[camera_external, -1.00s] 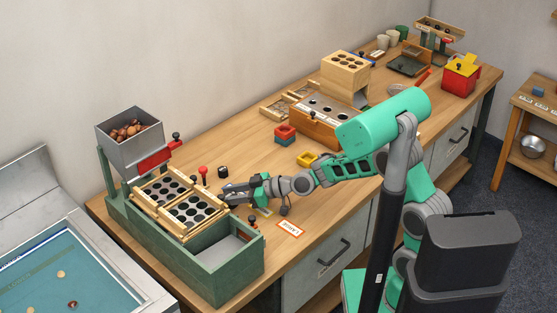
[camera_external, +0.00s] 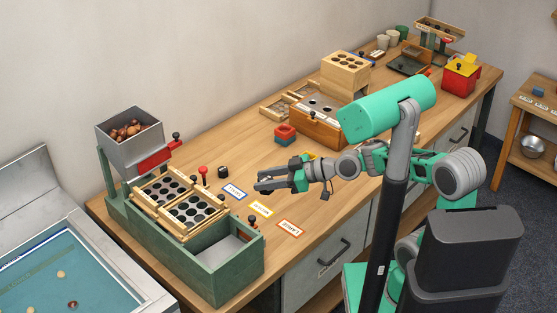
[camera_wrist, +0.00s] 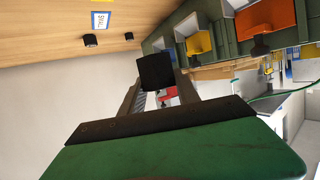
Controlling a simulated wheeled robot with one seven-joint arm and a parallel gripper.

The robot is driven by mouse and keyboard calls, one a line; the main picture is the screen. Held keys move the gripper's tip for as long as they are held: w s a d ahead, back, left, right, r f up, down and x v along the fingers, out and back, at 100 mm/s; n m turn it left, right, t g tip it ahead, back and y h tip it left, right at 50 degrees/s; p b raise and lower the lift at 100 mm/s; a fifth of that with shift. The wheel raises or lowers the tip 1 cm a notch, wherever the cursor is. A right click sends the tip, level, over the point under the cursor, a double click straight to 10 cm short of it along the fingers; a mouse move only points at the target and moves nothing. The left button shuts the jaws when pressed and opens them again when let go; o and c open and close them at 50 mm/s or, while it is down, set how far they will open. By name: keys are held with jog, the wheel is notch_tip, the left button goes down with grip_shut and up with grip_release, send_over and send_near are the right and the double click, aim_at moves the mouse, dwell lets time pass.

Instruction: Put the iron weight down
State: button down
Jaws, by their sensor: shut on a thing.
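My gripper (camera_external: 262,182) is raised over the bench, to the right of the green sorting box. In the wrist view its two fingers (camera_wrist: 157,95) are shut on a dark, blocky piece, the iron weight (camera_wrist: 157,72), held at the fingertips. In the outside view the weight cannot be made out clearly against the dark fingers. A separate short black cylinder (camera_external: 222,171) stands on the bench behind the gripper and to its left; small black pieces (camera_wrist: 90,41) also show on the wood in the wrist view.
Blue (camera_external: 234,191), yellow (camera_external: 261,209) and red-edged (camera_external: 290,228) cards lie on the bench. The green box (camera_external: 225,270) with slatted hole plates (camera_external: 180,205) stands left, under a chestnut hopper (camera_external: 130,150). Bare wood surrounds the cards.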

jog(key=w+d+m+t+h+b, duration=0.25)
jog(key=w+m+t, duration=0.3)
jog(key=w, duration=1.45)
jog(key=w+a+f, duration=0.2)
jog(key=w+f, duration=0.1)
jog(key=w+a+f, duration=0.3)
jog(key=w, duration=0.1)
jog(key=w+a+f+b, duration=0.1)
jog(key=w+a+f, duration=0.1)
jog(key=w, duration=0.1)
jog(key=shift+w+a+f, duration=0.25)
jog(key=shift+a+f, duration=0.1)
jog(key=shift+f, duration=0.05)
jog(key=shift+w+a+f+b, duration=0.1)
jog(key=shift+f+b, duration=0.05)
jog(key=shift+f, duration=0.75)
jog(key=shift+w+a+f+b, duration=0.1)
jog(key=shift+f+b, duration=0.05)
jog(key=shift+f, duration=0.7)
